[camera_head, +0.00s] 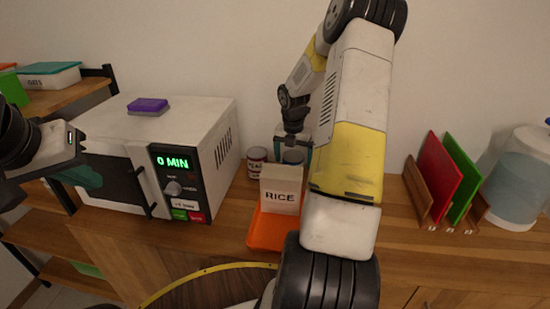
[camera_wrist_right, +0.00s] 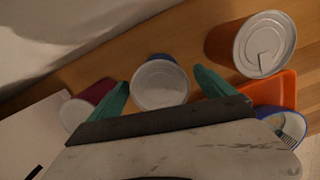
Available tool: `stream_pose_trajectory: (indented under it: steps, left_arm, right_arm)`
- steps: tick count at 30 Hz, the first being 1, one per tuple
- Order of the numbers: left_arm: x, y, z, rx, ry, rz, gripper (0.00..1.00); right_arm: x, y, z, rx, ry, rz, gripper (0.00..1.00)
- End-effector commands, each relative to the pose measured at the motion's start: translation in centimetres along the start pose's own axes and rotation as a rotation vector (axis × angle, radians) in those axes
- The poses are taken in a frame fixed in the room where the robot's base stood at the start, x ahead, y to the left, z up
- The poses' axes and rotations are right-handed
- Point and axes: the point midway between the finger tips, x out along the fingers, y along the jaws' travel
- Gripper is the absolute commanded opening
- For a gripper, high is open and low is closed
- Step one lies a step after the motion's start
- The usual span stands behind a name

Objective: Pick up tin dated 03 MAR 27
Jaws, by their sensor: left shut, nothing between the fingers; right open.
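My right gripper (camera_head: 293,155) is open, pointing down behind the RICE box. In the right wrist view its two teal fingers (camera_wrist_right: 163,88) stand on either side of a blue tin (camera_wrist_right: 159,84) with a pale round end. I cannot tell whether they touch it. A dark red tin (camera_wrist_right: 97,92) lies left of the fingers, and a larger brownish tin (camera_wrist_right: 264,44) with a pull tab is at upper right. A white tin with a dark label (camera_head: 257,163) shows in the head view. No date is readable. My left gripper (camera_head: 82,178) is shut and empty before the microwave.
The microwave (camera_head: 165,150) is to the left with a purple sponge (camera_head: 148,106) on top. Red and green boards (camera_head: 440,180) stand in a rack at right. A blue-rimmed container (camera_wrist_right: 284,123) is at lower right.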

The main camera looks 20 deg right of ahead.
Motion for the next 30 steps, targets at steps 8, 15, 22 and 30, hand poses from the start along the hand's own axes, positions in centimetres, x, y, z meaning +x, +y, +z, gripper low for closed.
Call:
stream_pose_trajectory:
  steps: [8, 15, 22, 30]
  left_arm:
    - [0.0, 0.0, 0.0, 0.000, 0.000, 0.000, 0.00]
    - [0.0, 0.0, 0.0, 0.000, 0.000, 0.000, 0.00]
    - [0.0, 0.0, 0.0, 0.000, 0.000, 0.000, 0.00]
    - [0.0, 0.0, 0.0, 0.000, 0.000, 0.000, 0.00]
  right_arm:
    - [2.3, 0.0, 0.0, 0.002, -0.001, 0.001, 0.93]
    - [2.2, 0.0, 0.0, 0.002, -0.001, 0.001, 0.66]
    - [2.2, 0.0, 0.0, 0.002, -0.001, 0.001, 0.20]
    - [2.1, 0.1, 0.1, 0.002, -0.002, 0.001, 0.02]
